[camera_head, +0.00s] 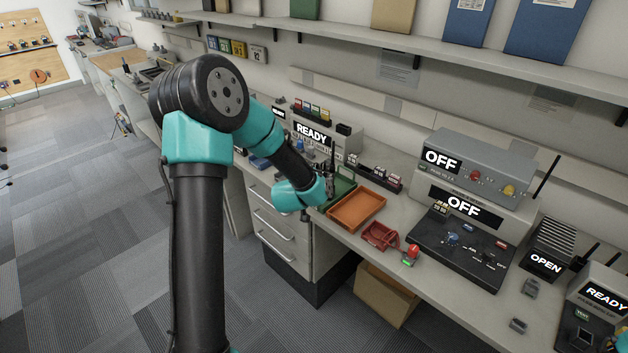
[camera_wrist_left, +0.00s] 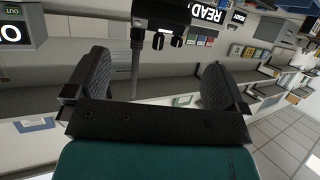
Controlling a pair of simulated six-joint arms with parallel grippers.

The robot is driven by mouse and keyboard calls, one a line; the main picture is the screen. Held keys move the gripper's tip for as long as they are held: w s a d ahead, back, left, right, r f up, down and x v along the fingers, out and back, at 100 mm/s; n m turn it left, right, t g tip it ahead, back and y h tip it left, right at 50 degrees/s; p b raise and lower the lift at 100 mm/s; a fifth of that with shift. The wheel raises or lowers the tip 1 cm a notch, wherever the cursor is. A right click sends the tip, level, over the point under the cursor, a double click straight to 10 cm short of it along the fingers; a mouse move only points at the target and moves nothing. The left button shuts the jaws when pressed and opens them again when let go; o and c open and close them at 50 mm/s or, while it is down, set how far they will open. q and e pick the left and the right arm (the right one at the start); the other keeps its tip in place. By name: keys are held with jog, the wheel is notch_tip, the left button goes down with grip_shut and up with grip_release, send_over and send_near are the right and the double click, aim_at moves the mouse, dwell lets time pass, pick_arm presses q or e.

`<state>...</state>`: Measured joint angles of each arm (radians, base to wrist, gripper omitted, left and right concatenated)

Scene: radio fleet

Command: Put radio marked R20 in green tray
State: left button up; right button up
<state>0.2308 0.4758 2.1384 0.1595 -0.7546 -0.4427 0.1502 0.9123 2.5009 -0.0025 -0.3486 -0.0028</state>
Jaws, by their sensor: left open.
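The green tray (camera_head: 344,186) lies on the bench, left of the orange tray and partly hidden by my left arm. My left gripper (camera_head: 328,188) is beside it, and its fingers are hard to make out there. In the left wrist view the gripper (camera_wrist_left: 158,75) is open, its two fingers wide apart. A dark handheld radio (camera_wrist_left: 160,14) with two knobs and a thin antenna shows ahead between the fingers, cut off by the frame's top. In the head view a dark antenna (camera_head: 332,154) rises by the gripper. I cannot read any R20 mark.
An orange tray (camera_head: 357,208) is right of the green tray, with a red holder (camera_head: 380,236) beyond it. Grey units reading OFF (camera_head: 478,165) stand further right. A rack of small items (camera_head: 373,178) stands behind the trays. A shelf (camera_head: 420,45) runs above the bench.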

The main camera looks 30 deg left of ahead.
dwell(0.3)
pick_arm(q)
jog(key=s+d+f+g+h, duration=0.25)
jog(key=s+d+f, duration=0.3)
jog(key=f, duration=0.35)
jog(key=s+d+f+g+h, duration=0.2)
jog(key=s+d+f+g, duration=0.15)
jog(key=d+f, duration=0.45)
jog(key=s+d+f+g+h, duration=0.1)
jog(key=s+d+f+g, duration=0.2)
jog(key=s, duration=0.5)
jog(key=s+d+f+g+h, duration=0.1)
jog(key=s+d+f+g, duration=0.2)
jog(key=s+d+f, duration=0.2)
jog(key=s+f, duration=0.2)
jog(key=s, duration=0.2)
jog(key=shift+f+m, duration=0.2)
jog(key=shift+m, duration=0.2)
jog(key=shift+d, duration=0.1)
